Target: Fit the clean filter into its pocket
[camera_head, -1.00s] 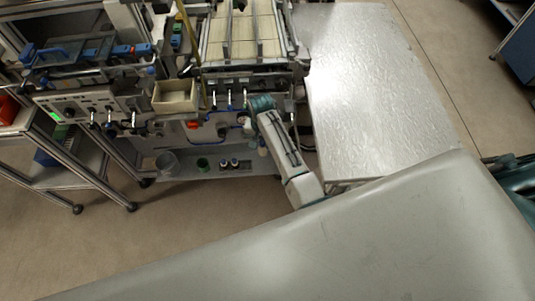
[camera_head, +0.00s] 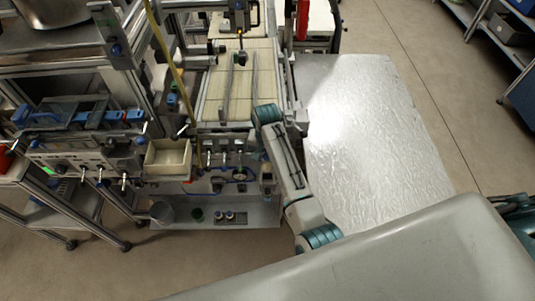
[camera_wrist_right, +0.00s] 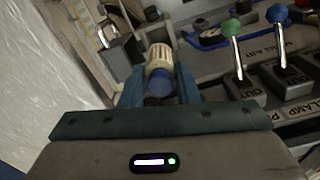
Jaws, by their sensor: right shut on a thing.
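In the right wrist view my right gripper (camera_wrist_right: 159,78) is shut on the filter (camera_wrist_right: 158,57), a small cream ribbed cylinder with a blue end. The filter points away from the wrist, towards the machine front. A grey block (camera_wrist_right: 121,52) stands just left of the filter; I cannot tell whether it is the pocket. In the head view my right arm reaches to the machine front, and its jaws are too small and covered to make out. My left gripper is not in view.
Levers with a green knob (camera_wrist_right: 230,28) and a blue knob (camera_wrist_right: 277,14) stand right of the filter. The head view shows a cream open bin (camera_head: 168,160), a lower shelf with cups (camera_head: 228,217), and a bare metal table (camera_head: 375,150) right of the machine.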

